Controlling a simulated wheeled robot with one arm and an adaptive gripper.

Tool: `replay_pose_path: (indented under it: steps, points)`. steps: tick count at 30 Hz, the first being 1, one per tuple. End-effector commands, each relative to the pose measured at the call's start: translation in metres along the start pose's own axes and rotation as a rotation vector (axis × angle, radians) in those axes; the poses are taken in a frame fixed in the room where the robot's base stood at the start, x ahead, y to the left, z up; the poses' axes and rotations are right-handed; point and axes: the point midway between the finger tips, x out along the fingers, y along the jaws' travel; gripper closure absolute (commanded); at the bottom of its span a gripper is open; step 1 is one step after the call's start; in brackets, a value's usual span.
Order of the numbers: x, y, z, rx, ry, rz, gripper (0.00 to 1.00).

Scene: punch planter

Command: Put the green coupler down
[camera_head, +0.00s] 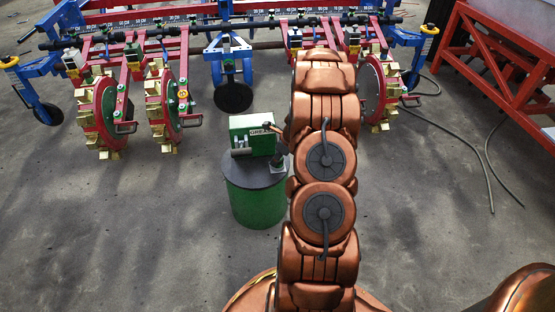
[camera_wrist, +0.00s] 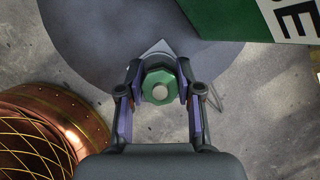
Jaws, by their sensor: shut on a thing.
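The green coupler (camera_wrist: 160,86) is a green faceted ring with a pale round centre, seen in the wrist view between my fingertips. My gripper (camera_wrist: 159,88) is shut on it from both sides. Behind and above it lies the dark grey round top (camera_wrist: 85,30) of the green drum, which also shows in the head view (camera_head: 257,207). A pale pointed shape (camera_wrist: 158,49) lies just beyond the coupler. I cannot tell whether the coupler touches the drum top. In the head view my arm hides most of the gripper, and the coupler is not clear there.
A green box with a white label (camera_head: 252,133) stands on the drum's back part; it also shows in the wrist view (camera_wrist: 240,15). The planter (camera_head: 200,45) with toothed wheels stands behind. A red frame (camera_head: 490,75) stands right, with hoses on the floor. Floor at front left is clear.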

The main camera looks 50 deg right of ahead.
Motion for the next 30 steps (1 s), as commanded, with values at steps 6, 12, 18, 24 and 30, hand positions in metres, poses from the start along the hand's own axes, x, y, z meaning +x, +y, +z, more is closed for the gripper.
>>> replay_pose_path:
  steps: [6, 12, 18, 24, 30]
  points:
    - [0.001, 0.002, -0.002, 0.001, 0.003, 0.006, 0.47]
    - [0.0, 0.002, -0.001, 0.0, 0.002, 0.005, 0.38]
    - [-0.001, 0.001, -0.001, 0.0, 0.002, 0.004, 0.38]
    - [-0.02, 0.001, 0.0, 0.0, 0.001, 0.004, 0.38]
    - [-0.059, 0.001, 0.001, 0.001, 0.001, 0.004, 0.38]
